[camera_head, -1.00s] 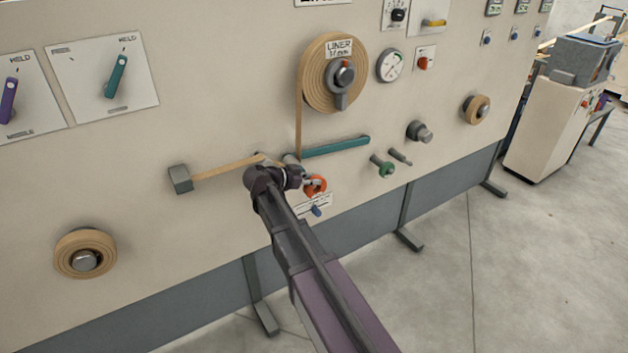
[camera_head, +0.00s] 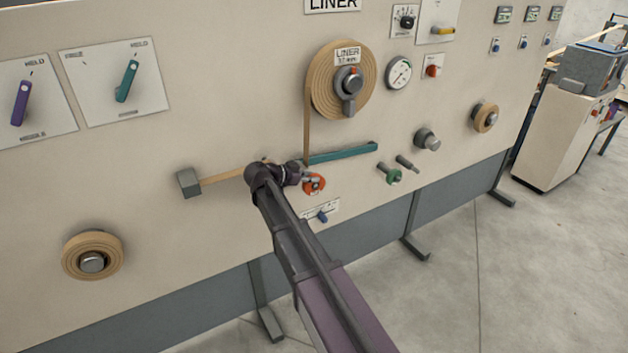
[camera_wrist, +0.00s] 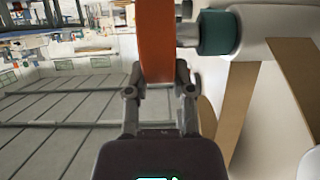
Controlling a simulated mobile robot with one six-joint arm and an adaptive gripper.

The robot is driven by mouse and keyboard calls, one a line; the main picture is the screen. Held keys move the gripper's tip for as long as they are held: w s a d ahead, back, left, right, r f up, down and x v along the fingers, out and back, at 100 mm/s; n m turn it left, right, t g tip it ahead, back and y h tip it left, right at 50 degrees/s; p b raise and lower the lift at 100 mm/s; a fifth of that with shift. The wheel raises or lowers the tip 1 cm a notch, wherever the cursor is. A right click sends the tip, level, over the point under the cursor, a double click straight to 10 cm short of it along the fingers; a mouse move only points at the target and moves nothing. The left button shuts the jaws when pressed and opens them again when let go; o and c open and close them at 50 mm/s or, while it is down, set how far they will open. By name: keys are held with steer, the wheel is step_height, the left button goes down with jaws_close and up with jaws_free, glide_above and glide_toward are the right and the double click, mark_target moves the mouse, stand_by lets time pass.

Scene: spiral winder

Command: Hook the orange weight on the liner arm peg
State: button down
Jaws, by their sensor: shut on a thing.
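The orange weight (camera_head: 314,184) is in my gripper (camera_head: 303,176), in front of the panel just below the teal liner arm (camera_head: 342,153). In the wrist view the weight (camera_wrist: 155,42) is an upright orange disc edge between the two fingers of my gripper (camera_wrist: 159,78). A short grey pin (camera_wrist: 187,32) and a teal cylindrical part (camera_wrist: 217,32) lie just right of the weight. I cannot tell whether the weight touches the pin. My wrist hides the liner arm's left end in the head view.
A green weight (camera_head: 391,176) sits on a peg to the right, near a bare dark peg (camera_head: 407,164). A blue knob (camera_head: 323,217) is below the orange weight. The tan strip (camera_head: 307,130) runs down from the liner roll (camera_head: 323,92).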

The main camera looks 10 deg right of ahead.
mark_target(308, 192)
steer(key=shift+w+a+f, duration=0.1)
steer(key=shift+w+a, duration=0.05)
steer(key=shift+w, duration=0.35)
steer(key=shift+w+a+f, duration=0.1)
steer(key=shift+w+a, duration=0.05)
steer(key=shift+w, duration=0.35)
steer(key=shift+b, duration=0.3)
steer(key=shift+f+b, duration=0.35)
steer(key=shift+f, duration=0.05)
steer(key=shift+f+b, duration=3.35)
steer(key=shift+f, duration=0.05)
steer(key=shift+c, duration=2)
jaws_free()
steer(key=shift+r, duration=0.25)
